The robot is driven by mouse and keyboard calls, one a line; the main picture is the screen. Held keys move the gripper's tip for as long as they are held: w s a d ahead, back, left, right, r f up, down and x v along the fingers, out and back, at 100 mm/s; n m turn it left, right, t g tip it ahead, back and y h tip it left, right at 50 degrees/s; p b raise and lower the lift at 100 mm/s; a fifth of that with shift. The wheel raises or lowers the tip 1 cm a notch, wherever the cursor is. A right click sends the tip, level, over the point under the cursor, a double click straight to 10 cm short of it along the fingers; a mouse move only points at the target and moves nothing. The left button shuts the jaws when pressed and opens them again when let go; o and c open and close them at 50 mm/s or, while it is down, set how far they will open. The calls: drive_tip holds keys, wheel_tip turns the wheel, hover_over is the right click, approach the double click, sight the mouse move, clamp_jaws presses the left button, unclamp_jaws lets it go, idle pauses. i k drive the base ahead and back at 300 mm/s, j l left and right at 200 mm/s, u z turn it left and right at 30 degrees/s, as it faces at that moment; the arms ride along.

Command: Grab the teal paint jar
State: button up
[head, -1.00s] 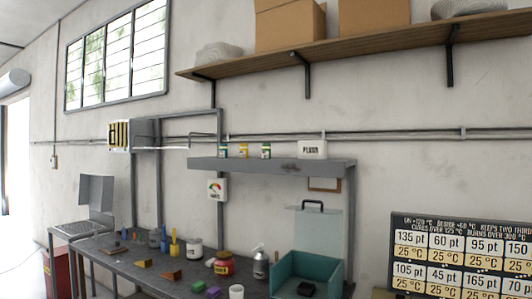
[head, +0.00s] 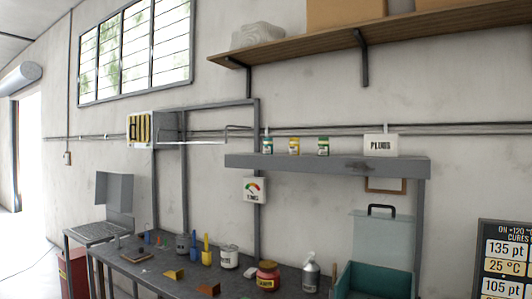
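Three small jars with white and coloured parts stand upright on the grey metal shelf (head: 330,163) above the workbench. The leftmost jar (head: 268,146) has a teal-looking label and most likely is the teal paint jar; something thin sticks up behind or from it. The middle jar (head: 294,147) is yellow and the right jar (head: 323,147) is green. They stand apart from each other. My gripper is not in view.
The workbench (head: 150,270) below holds a red jar (head: 267,276), a spray bottle (head: 311,274), a white can (head: 228,256) and a teal box (head: 375,282). A wooden shelf (head: 300,46) hangs above.

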sight(268, 147)
drive_tip(key=i+j+z, duration=0.1)
drive_tip(key=j, duration=0.25)
drive_tip(key=i+j, duration=0.25)
drive_tip(key=i+j+z, duration=0.15)
drive_tip(key=j, duration=0.3)
drive_tip(key=i+j+z, duration=0.1)
drive_tip(key=j, duration=0.25)
drive_tip(key=i+j+z, duration=0.1)
drive_tip(key=i+j, duration=0.15)
drive_tip(key=j, duration=0.15)
drive_tip(key=i+j, duration=0.15)
drive_tip(key=j, duration=0.25)
drive_tip(key=i+j+z, duration=0.15)
drive_tip(key=j, duration=0.25)
drive_tip(key=i+j+z, duration=0.2)
drive_tip(key=i+j, duration=0.15)
drive_tip(key=i, duration=0.05)
